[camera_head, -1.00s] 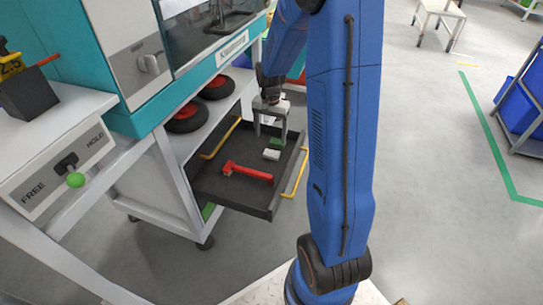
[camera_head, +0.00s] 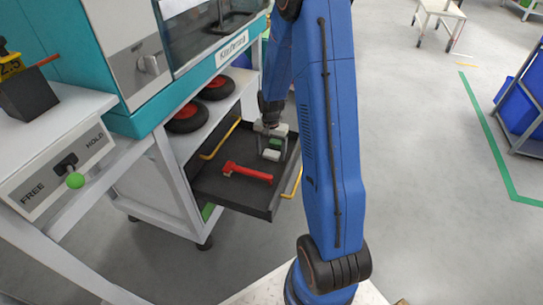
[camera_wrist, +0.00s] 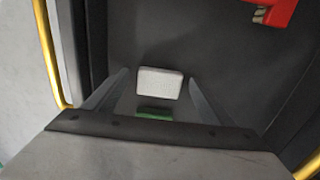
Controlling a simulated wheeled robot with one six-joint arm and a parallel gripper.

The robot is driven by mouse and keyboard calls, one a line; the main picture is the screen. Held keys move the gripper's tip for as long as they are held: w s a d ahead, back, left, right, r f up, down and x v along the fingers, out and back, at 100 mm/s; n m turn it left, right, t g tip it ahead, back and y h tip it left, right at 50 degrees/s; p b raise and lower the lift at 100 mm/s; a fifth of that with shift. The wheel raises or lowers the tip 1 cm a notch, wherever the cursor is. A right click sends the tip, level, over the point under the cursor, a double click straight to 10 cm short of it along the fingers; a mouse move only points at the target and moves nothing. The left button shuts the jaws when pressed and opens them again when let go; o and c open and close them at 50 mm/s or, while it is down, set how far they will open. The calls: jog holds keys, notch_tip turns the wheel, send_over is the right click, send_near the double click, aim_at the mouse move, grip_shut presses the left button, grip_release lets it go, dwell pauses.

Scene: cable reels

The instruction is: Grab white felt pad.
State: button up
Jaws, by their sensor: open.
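The white felt pad (camera_wrist: 159,83) lies on the dark floor of the open drawer (camera_head: 225,190). In the wrist view it sits between the tips of my gripper's fingers, with open space on both sides. My gripper (camera_head: 271,149) is open and points down over the pad; it also shows in the wrist view (camera_wrist: 155,95). In the head view the pad (camera_head: 271,155) shows small between the fingers. A green piece (camera_wrist: 154,113) lies close beside the pad, partly hidden by my gripper body in the wrist view.
A red tool (camera_head: 247,172) lies in the drawer, left of the pad. Yellow handles (camera_head: 220,140) run along the drawer's sides. Dark reels with red centres (camera_head: 187,117) stand on the shelf behind. The teal machine (camera_head: 150,110) overhangs the shelf.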

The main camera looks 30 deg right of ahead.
jog(key=c, duration=1.1)
jog(key=shift+c, duration=0.2)
